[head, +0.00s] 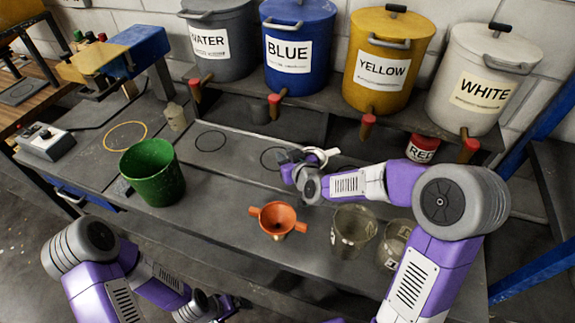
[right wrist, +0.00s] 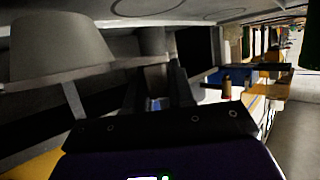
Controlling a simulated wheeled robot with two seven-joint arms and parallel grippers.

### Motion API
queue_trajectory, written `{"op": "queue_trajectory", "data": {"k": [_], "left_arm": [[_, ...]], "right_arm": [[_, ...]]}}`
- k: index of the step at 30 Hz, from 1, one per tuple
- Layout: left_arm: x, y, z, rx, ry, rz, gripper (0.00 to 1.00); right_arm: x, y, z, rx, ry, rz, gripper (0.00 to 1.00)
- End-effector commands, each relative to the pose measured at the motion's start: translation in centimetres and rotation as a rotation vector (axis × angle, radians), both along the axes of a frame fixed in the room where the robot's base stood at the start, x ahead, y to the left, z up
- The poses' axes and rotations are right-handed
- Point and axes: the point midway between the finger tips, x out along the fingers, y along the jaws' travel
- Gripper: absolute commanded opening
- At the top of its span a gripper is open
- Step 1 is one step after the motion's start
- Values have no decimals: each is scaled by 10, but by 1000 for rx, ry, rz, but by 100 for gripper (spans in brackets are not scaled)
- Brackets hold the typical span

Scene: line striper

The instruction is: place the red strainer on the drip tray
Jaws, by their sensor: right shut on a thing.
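The red strainer, an orange-red funnel shape with two side ears (head: 277,218), stands on the bench in front of my right forearm. The drip tray (head: 240,153) is taken to be the long grey panel with two dark circles behind it. My right gripper (head: 312,160) is over the right part of this panel, shut on a small pale thing (head: 326,154) with a rounded rim, mostly hidden. Its two dark fingers also show in the right wrist view (right wrist: 157,90), where the held thing is too dark to name. My left gripper (head: 218,306) is low at the front, its fingers unclear.
Green bucket (head: 152,175) stands left of the strainer; two clear cups (head: 352,230) (head: 396,245) stand right of it. WATER, BLUE, YELLOW and WHITE drums (head: 298,50) line the back above protruding taps. A red can (head: 422,148) sits beneath them. The tray's left part is clear.

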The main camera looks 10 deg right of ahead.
Motion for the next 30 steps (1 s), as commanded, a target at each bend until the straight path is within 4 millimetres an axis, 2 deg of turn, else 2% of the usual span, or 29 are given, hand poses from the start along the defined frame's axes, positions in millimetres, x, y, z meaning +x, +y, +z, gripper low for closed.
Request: {"op": "queue_trajectory", "data": {"k": [1,4,15,16,21,30], "left_arm": [[0,0,-4,0,0,0,100],[0,0,-8,0,0,0,100],[0,0,-11,0,0,0,100],[0,0,-11,0,0,0,100],[0,0,-10,0,0,0,100],[0,0,-8,0,0,0,100]], "right_arm": [[0,0,-12,1,6,-1,0],[0,0,-26,0,5,1,0],[0,0,-30,0,1,0,0],[0,0,-30,1,2,0,24],[0,0,-29,1,2,0,48],[0,0,-27,0,2,0,48]]}}
